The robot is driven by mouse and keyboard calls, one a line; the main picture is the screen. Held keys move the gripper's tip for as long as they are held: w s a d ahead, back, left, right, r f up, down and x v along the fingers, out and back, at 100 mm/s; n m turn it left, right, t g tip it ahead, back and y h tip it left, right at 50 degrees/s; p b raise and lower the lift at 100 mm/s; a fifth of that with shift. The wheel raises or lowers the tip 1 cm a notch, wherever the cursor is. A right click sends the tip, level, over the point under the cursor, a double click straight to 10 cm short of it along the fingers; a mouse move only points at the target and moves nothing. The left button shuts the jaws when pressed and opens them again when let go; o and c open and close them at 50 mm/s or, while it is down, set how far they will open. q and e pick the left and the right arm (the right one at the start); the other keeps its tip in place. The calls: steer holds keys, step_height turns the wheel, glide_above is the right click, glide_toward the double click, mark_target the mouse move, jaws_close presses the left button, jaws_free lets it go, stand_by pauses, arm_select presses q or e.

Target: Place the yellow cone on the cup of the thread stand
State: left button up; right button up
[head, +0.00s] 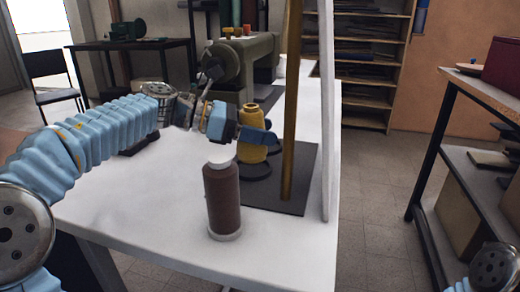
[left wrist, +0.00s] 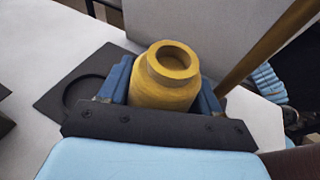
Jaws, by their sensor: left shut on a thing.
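The yellow cone (head: 253,135) is upright between the blue fingers of my left gripper (head: 254,133), which is shut on it. In the left wrist view the cone (left wrist: 174,78) stands between both fingers (left wrist: 165,92), its round top hollow facing the camera. The thread stand has a dark flat base (head: 305,170) and a brown-yellow post (head: 292,100). A dark ring-shaped cup (head: 256,170) shows just below the cone; I cannot tell whether they touch. Another round cup (left wrist: 82,96) shows empty in the left wrist view. My right gripper is not in view.
A brown thread spool (head: 222,200) stands upright on the white table (head: 140,195), in front of the stand. A green sewing machine (head: 240,65) is behind. A thin pale upright (head: 327,110) rises beside the post. The table's left front is clear.

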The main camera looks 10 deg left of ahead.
arm_select(q)
steer(key=shift+f+b, duration=0.35)
steer(key=shift+f, duration=1.35)
steer(key=o, duration=1.1)
steer(key=shift+r, duration=0.25)
steer(key=v, duration=1.2)
steer(key=shift+p, duration=0.3)
